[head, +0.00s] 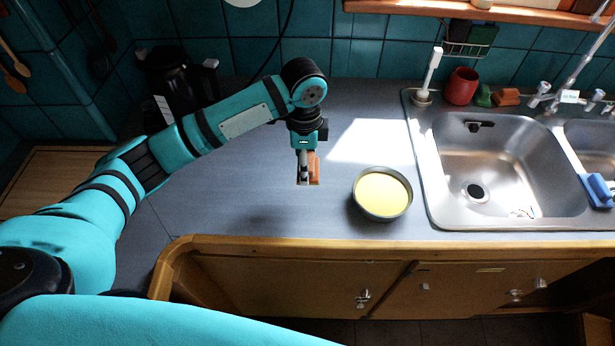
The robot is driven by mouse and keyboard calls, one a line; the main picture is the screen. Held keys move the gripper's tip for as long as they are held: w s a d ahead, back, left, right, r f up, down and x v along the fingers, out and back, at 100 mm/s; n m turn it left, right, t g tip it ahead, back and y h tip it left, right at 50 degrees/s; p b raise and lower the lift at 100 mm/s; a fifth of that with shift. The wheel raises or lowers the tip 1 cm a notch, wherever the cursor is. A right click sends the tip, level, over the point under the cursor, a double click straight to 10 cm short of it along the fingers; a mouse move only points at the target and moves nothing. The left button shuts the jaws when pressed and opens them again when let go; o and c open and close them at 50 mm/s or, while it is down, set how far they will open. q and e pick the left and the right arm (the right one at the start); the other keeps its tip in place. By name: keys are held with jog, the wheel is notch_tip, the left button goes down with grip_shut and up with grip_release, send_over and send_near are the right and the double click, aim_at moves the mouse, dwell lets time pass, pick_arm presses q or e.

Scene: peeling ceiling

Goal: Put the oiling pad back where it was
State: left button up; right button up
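My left gripper (306,168) points down above the grey counter (240,190), left of a round bowl. It is shut on a small orange-brown block, which I take to be the oiling pad (314,170). The fingers hide part of the pad. I cannot tell for sure whether the pad's lower end touches the counter. The round grey bowl (383,216) stands near the counter's front edge and has a flat pale-yellow surface inside. My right gripper is not in view.
A steel sink (500,165) is at the right, with a red cup (461,86), a green item (483,96) and an orange-brown block (507,97) behind it. A black appliance (172,80) stands back left. The counter between is mostly clear.

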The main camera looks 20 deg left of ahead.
pick_arm(q)
jog(key=p, duration=0.2)
send_over(305, 197)
jog(key=f, duration=0.5)
jog(key=shift+s+d+f, duration=0.15)
jog(key=shift+s+f, duration=0.05)
jog(key=f, duration=0.2)
jog(key=shift+w+f, duration=0.2)
jog(key=shift+f, duration=0.65)
jog(key=o, duration=1.7)
jog(key=shift+r, duration=0.25)
notch_tip(305, 197, up, 11)
jog(key=shift+r+b, duration=0.1)
jog(key=shift+b, duration=1)
jog(key=shift+r, duration=0.3)
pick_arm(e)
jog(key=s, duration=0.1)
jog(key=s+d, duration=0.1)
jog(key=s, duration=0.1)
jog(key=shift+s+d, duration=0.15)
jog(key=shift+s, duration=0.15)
